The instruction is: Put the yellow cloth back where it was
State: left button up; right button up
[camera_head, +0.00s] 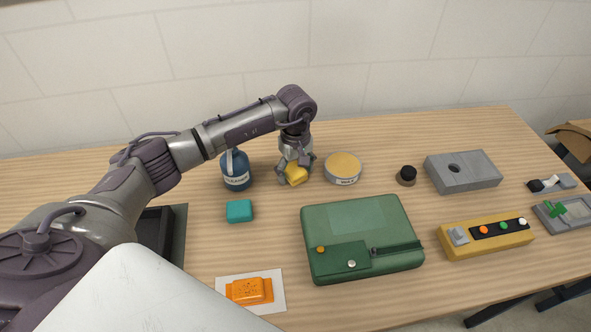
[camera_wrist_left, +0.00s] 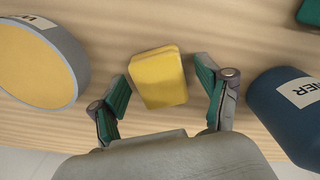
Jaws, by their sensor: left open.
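The yellow cloth (camera_head: 297,175) is a small folded block on the wooden table, between the blue cleaner bottle and the round wax tin. It also shows in the left wrist view (camera_wrist_left: 159,78). My left gripper (camera_head: 295,178) is low over the cloth, reaching down from above. In the left wrist view its fingers (camera_wrist_left: 164,95) stand apart on either side of the cloth, with a gap on each side. It is open and holds nothing. My right gripper is in neither view.
The blue bottle (camera_head: 235,171) and wax tin (camera_head: 343,168) stand close on either side of my left gripper. A teal block (camera_head: 239,211), green case (camera_head: 361,239), yellow button box (camera_head: 485,238) and grey box (camera_head: 462,171) lie around. An orange item (camera_head: 249,290) lies on a white sheet in front.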

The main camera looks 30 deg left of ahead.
aim_at(295, 171)
pick_arm(q)
jog(key=shift+r, duration=0.15)
jog(key=shift+w+r, duration=0.1)
jog(key=shift+r, duration=0.2)
notch_tip(295, 171, up, 11)
jog(key=b, duration=0.2)
jog(key=shift+r, duration=0.2)
jog(key=shift+s+f, duration=0.1)
jog(key=shift+s, duration=0.1)
